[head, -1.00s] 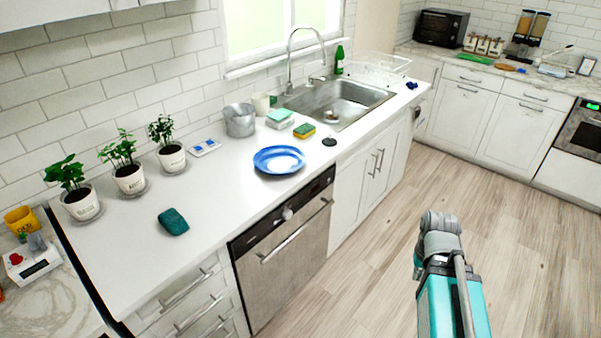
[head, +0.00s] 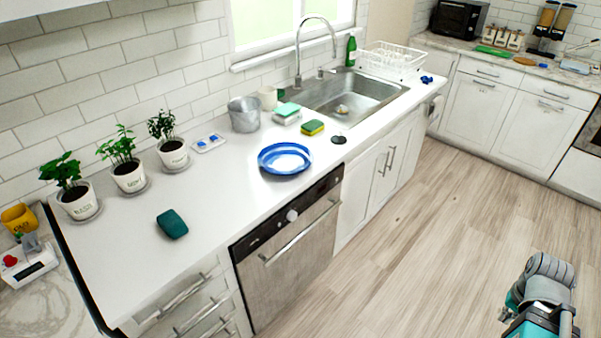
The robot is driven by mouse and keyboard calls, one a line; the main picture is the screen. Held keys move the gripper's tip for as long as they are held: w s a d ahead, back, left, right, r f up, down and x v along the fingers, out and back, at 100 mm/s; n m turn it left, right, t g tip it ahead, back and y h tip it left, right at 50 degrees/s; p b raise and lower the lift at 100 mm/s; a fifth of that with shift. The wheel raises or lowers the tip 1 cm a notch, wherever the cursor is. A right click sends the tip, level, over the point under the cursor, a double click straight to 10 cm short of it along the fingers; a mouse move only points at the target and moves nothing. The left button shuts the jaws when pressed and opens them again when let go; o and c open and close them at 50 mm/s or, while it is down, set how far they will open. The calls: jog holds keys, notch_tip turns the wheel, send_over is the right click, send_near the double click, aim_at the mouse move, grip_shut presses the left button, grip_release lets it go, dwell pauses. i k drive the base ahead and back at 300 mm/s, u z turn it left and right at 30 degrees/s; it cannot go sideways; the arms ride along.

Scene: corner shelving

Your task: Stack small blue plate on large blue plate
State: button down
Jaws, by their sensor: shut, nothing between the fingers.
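A blue plate with a pale centre (head: 285,158) lies on the white counter (head: 225,215), near its front edge above the dishwasher. I see only one plate outline, and cannot tell whether it is a single plate or a smaller one resting in a larger one. No separate second blue plate shows. Part of my arm shows at the lower right over the floor, well away from the plate. My gripper's fingers are not in view.
A yellow-green sponge (head: 312,127), a dark round disc (head: 339,140) and a metal pot (head: 244,114) stand near the plate. The sink (head: 345,97) is behind to the right. Floor is clear.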

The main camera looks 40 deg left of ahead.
aim_at(285, 162)
jog(key=k, duration=0.85)
jog(key=u, duration=0.55)
jog(key=i, duration=1)
